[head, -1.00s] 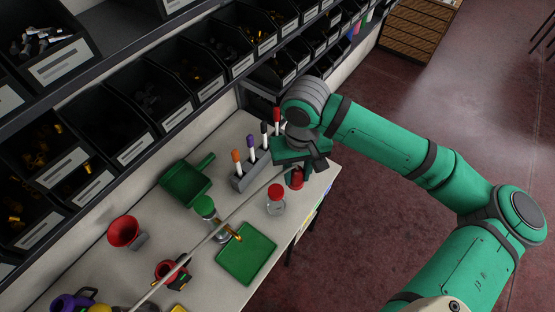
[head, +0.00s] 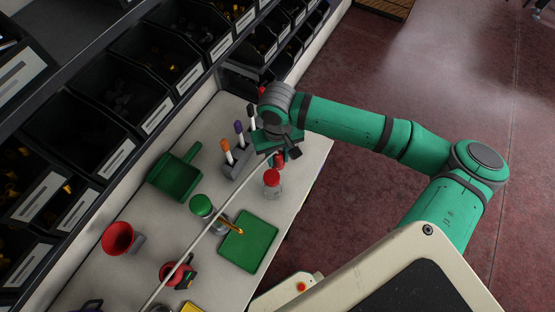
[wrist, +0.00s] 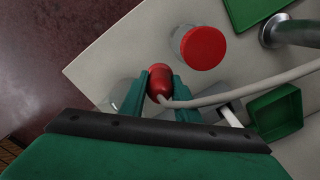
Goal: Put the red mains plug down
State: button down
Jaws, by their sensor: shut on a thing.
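The red mains plug (wrist: 158,80) is between the fingers of my gripper (wrist: 159,92) in the wrist view, and the fingers are shut on it. In the head view the plug (head: 279,160) shows under my gripper (head: 280,154), near the table's far right end. A pale grey cable (wrist: 245,89) leads from the plug to the right in the wrist view. In the head view the cable (head: 190,251) runs across the table to the lower left. I cannot tell whether the plug touches the table.
A red-lidded jar (head: 272,180) stands close to the plug. A marker holder (head: 237,162), green dustpan (head: 175,177), green-lidded jar (head: 201,206) and green tray (head: 248,241) are on the table (head: 150,205). Bins line the back. Some bare tabletop shows beside the plug.

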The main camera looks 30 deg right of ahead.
aim_at(278, 162)
jog(key=shift+f, duration=1.45)
jog(key=shift+f, duration=0.15)
jog(key=c, duration=1.4)
grip_release()
jog(key=shift+o, duration=0.2)
